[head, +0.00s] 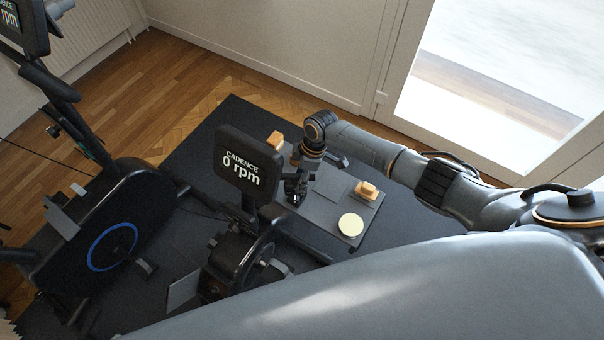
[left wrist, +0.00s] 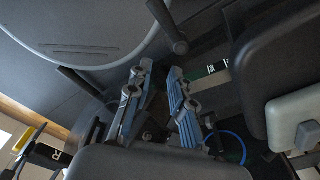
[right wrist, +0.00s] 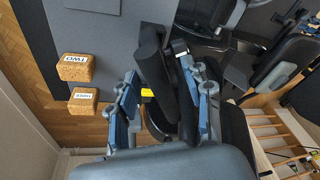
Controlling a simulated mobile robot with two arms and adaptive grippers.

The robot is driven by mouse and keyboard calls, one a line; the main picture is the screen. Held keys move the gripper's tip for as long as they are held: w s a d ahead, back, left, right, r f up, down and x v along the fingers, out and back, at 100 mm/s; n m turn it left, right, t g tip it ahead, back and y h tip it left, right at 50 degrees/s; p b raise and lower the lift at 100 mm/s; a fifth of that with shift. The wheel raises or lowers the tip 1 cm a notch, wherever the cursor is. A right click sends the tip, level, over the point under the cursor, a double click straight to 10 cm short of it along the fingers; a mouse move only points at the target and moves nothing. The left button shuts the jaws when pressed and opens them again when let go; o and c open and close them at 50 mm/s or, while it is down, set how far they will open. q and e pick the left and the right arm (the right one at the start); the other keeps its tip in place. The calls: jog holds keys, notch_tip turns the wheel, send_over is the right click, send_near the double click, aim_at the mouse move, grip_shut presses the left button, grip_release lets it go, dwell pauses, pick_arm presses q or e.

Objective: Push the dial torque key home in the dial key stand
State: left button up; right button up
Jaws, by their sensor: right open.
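My right gripper (head: 297,192) reaches down over the grey board (head: 325,205), beside the cadence display; it is small and dark here. In the right wrist view its fingers (right wrist: 158,72) are apart. Between them is a black bar-like part (right wrist: 152,62), with a small yellow patch (right wrist: 147,92) and a dark round shape below it. I cannot tell for sure whether this is the dial torque key or its stand, nor how deep any key sits. In the left wrist view my left gripper (left wrist: 156,70) is open with no clear object held; it is outside the head view.
The cadence display (head: 250,168) stands close left of my right gripper. An exercise bike (head: 110,240) is further left. Bare parquet (head: 190,80) lies behind the dark mat.

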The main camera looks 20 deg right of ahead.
jog(key=v, duration=1.2)
